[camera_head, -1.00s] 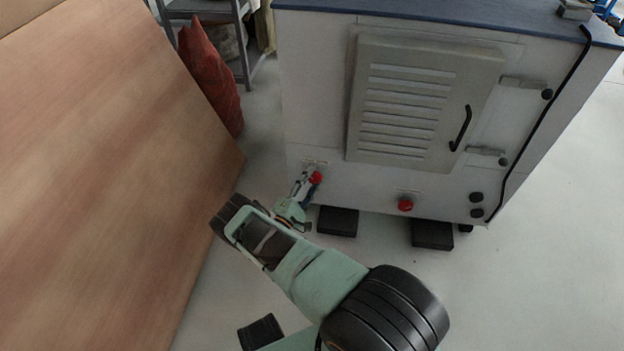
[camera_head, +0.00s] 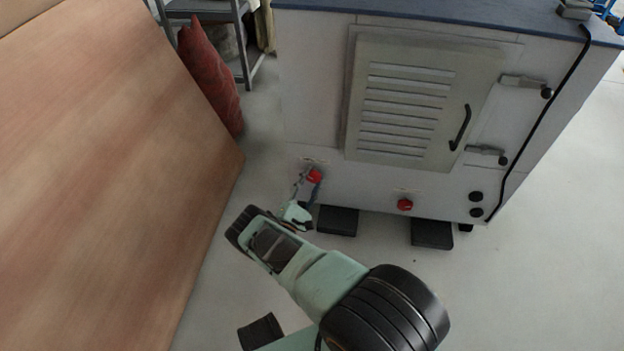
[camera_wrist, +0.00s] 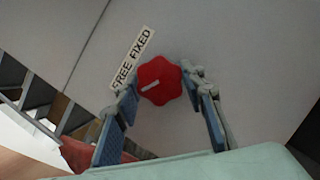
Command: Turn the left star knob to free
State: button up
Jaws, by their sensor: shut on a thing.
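The left star knob (camera_head: 314,176) is red and sits low on the left of the cabinet front. In the wrist view the knob (camera_wrist: 160,80) shows a white pointer line slanting to the lower left, on the side of the FREE end of its label. My gripper (camera_wrist: 168,88) has one blue-padded finger on each side of the knob and is shut on it. The FREE FIXED label (camera_wrist: 133,60) lies tilted at the knob's upper left. In the head view my gripper (camera_head: 306,186) reaches the knob from below and partly covers it.
A second red knob (camera_head: 405,204) sits to the right on the same panel. Black feet (camera_head: 338,221) stand under the cabinet. A large wooden board (camera_head: 100,170) fills the left side, with a red sack (camera_head: 210,80) behind it. Open floor lies to the right.

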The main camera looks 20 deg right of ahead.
jog(key=o, duration=1.2)
jog(key=shift+c, duration=0.2)
jog(key=r+v, duration=0.3)
jog(key=v, duration=1.3)
jog(key=shift+s+a, duration=0.4)
jog(key=shift+a, duration=0.15)
